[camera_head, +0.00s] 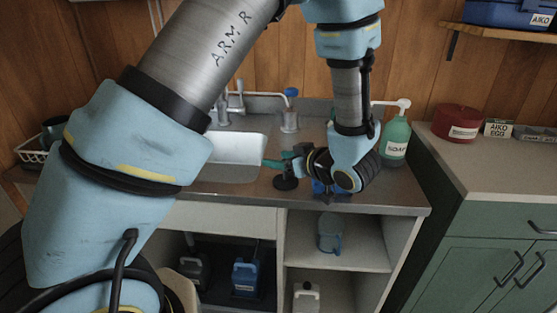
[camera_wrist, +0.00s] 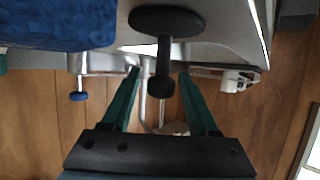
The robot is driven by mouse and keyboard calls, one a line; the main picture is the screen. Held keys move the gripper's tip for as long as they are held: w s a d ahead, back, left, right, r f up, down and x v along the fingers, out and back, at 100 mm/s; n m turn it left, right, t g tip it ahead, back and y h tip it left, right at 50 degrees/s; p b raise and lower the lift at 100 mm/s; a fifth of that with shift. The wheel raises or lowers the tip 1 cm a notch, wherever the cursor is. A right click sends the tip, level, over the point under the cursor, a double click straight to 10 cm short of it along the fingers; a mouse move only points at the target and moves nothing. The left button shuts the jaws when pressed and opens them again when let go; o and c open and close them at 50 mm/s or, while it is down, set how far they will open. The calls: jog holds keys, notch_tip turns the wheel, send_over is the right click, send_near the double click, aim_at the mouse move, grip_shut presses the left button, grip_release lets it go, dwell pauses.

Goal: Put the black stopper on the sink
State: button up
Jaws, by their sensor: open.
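The black stopper (camera_head: 286,182) stands upright on the counter just right of the sink (camera_head: 230,160), its round base down and its stem up. In the wrist view, which is upside down, the stopper's disc (camera_wrist: 168,19) is at the top and its stem and knob (camera_wrist: 162,88) point down. My gripper (camera_head: 276,162) is open at the stopper. In the wrist view the teal fingers of my gripper (camera_wrist: 160,72) lie on either side of the stem and knob, with gaps on both sides. My arm hides part of the sink.
A blue textured block (camera_head: 322,188) lies on the counter right of the stopper, partly behind my wrist; it also shows in the wrist view (camera_wrist: 60,22). A green soap bottle (camera_head: 396,140) stands further right. A blue-topped tap (camera_head: 290,112) and a faucet (camera_head: 228,105) stand behind.

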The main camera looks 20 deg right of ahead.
jog(key=b+v, duration=0.2)
jog(key=v, duration=0.9)
jog(key=w+a+m+g+h, duration=0.3)
jog(key=w+h, duration=0.4)
jog(key=w, duration=0.9)
jog(key=s+a+f+m+g+y, duration=0.1)
jog(key=s+a+g, duration=0.3)
jog(key=a, duration=0.9)
jog(key=s+a+f+m+g+y, duration=0.1)
jog(key=s+a+g, duration=0.3)
jog(key=a, duration=1)
jog(key=s, duration=0.2)
jog(key=shift+s+a, duration=0.25)
